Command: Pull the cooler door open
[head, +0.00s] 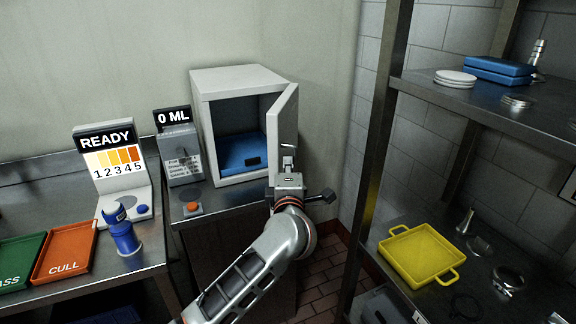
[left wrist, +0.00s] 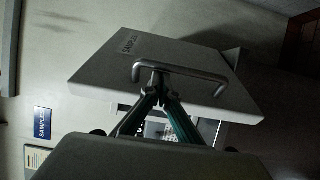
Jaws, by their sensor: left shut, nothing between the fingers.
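The cooler is a white box (head: 238,78) on the bench against the back wall. Its door (head: 284,128) stands open, swung out on the right side, and a blue item (head: 238,152) shows inside. In the left wrist view the outer face of the door (left wrist: 105,70) carries a grey bar handle (left wrist: 195,74). My left gripper (head: 288,165) is at the door's lower front part. In the wrist view its fingers (left wrist: 158,88) come together just by the handle bar, shut and empty. I cannot tell whether they touch the bar. My right gripper is not in view.
A dispenser reading 0 ML (head: 180,150) and an orange button (head: 192,208) are left of the cooler. A READY display (head: 108,150), a blue bottle (head: 122,232) and a CULL tray (head: 64,250) are farther left. A metal shelf post (head: 385,110) and yellow tray (head: 420,255) are right.

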